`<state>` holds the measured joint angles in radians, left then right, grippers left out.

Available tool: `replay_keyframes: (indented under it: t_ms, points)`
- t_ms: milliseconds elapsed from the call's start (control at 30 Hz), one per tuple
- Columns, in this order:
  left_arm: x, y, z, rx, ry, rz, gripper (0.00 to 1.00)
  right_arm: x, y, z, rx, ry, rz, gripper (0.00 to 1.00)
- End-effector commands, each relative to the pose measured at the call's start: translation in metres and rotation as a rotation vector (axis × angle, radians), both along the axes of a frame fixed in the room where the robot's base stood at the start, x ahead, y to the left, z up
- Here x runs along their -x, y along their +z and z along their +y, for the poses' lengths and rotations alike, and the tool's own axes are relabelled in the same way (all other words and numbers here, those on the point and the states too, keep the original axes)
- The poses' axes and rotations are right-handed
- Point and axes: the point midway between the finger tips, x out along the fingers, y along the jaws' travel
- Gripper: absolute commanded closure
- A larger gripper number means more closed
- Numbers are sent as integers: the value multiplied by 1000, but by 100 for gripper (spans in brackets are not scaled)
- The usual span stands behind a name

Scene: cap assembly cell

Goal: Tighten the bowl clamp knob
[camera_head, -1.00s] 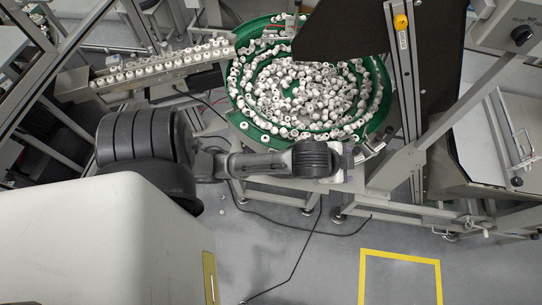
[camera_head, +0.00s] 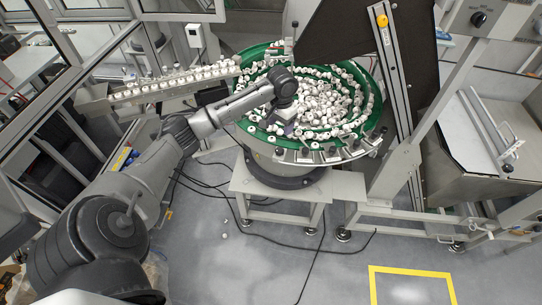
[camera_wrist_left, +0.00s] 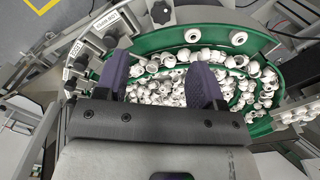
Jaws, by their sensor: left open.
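The green feeder bowl (camera_head: 354,150) is full of white caps (camera_head: 335,105) and also shows in the left wrist view (camera_wrist_left: 150,44). A black lobed knob (camera_wrist_left: 161,12) sits on a pale bracket at the bowl's rim, at the top of the left wrist view. Smaller dark knobs or fasteners line the rim left of it, by small labels; I cannot tell for certain which is the clamp knob. My left gripper (camera_head: 284,128) is over the left part of the bowl, pointing down. In the left wrist view its purple fingers (camera_wrist_left: 157,78) are apart, with nothing gripped between them. My right gripper is not in view.
A chute of caps (camera_head: 175,83) runs left from the bowl. A dark panel (camera_head: 340,32) and a metal post (camera_head: 398,95) stand at the right of the bowl. The bowl's stand (camera_head: 285,187) is below. Open floor lies in front, with a yellow marking (camera_head: 412,270).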

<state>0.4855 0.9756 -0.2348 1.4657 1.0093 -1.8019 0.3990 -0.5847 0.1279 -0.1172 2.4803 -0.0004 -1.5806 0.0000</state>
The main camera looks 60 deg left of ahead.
Motion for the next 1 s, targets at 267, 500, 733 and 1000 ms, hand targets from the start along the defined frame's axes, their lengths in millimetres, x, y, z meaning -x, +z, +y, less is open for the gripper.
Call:
replay_keyframes:
  t_ms: [267,500,733,1000]
  points:
    - [1,-24,0,-2,43,6,37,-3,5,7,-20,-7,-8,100]
    - [1,-69,0,-4,42,5,37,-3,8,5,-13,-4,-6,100]
    - [1,-107,0,-5,41,4,37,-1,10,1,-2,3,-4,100]
    - [1,-132,0,-6,40,2,37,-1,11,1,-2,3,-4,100]
